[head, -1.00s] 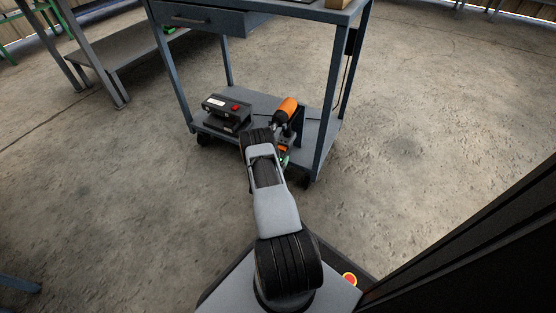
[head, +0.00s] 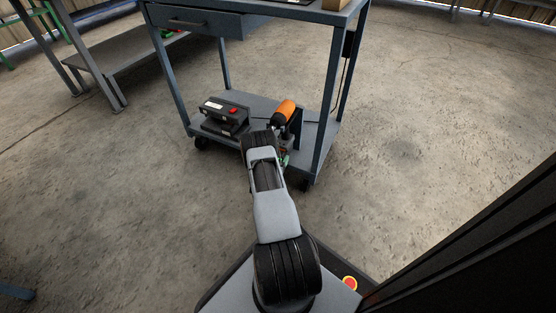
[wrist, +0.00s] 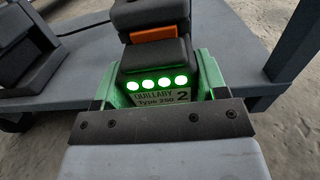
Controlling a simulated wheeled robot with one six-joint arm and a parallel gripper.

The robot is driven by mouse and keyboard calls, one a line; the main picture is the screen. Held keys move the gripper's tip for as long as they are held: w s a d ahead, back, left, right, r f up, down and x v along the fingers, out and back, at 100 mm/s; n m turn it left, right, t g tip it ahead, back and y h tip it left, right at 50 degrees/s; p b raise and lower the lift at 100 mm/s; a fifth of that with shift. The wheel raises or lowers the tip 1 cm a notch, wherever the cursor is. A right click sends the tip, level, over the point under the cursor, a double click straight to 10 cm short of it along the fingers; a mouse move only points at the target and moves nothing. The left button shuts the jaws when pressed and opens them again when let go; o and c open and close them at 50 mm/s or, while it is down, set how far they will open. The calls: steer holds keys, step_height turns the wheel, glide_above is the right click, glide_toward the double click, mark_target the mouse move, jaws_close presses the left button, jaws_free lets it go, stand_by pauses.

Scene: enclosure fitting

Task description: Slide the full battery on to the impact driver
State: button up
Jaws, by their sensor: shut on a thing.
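The impact driver (head: 283,113) has an orange body and sits on the cart's lower shelf. My gripper (wrist: 162,88) has green fingers, shut on the sides of a black battery (wrist: 154,66). The battery's face shows several lit green lights and a label reading "QUILLABY Type 250 2". A black part with an orange strip (wrist: 155,34) is right above the lights; I cannot tell where the battery ends and the driver begins, or whether they are joined. In the head view my arm hides the battery and most of the gripper.
The cart's blue-grey posts (head: 326,115) and drawer (head: 195,22) frame the space. A bench stands at the far left. The concrete floor around is clear.

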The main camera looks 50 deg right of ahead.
steer(key=shift+w+d+r, duration=0.1)
steer(key=shift+w+d, duration=0.05)
steer(key=shift+d, duration=0.35)
steer(key=o, duration=1.3)
steer(key=shift+a, duration=0.1)
